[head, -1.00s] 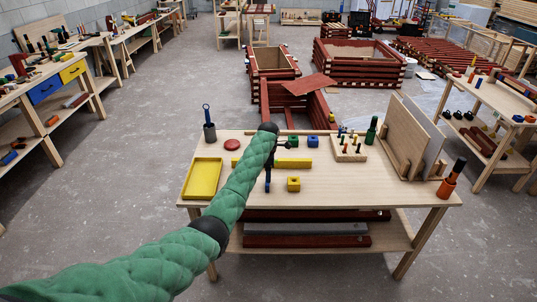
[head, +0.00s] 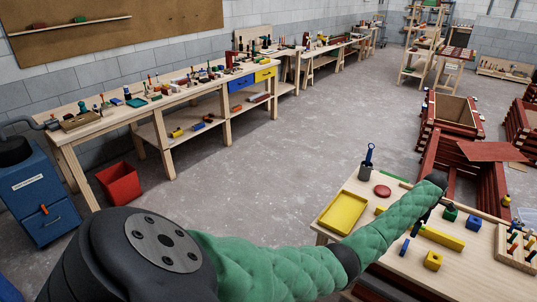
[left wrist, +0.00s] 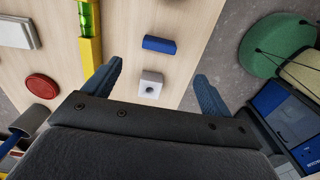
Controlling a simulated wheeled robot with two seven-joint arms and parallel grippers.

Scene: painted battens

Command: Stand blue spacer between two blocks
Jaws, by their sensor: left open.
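A blue spacer (head: 405,246) lies flat on the workbench, left of a yellow block (head: 433,260) with a hole in its top. The spacer also shows in the left wrist view (left wrist: 159,44), beside a white block (left wrist: 150,85) with a hole; spacer and block are apart. The white block is not visible in the head view, where my arm covers that area. My left gripper (left wrist: 158,72) is open and empty above the bench, its two fingers wide apart on either side of the white block. My right gripper is not in view.
A yellow level (left wrist: 89,40) and a red disc (left wrist: 42,86) lie close by. A yellow tray (head: 343,212), a cup with a blue-handled tool (head: 366,172), a green block (head: 450,213) and a peg board (head: 515,250) also occupy the bench. Floor lies beyond its near edge.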

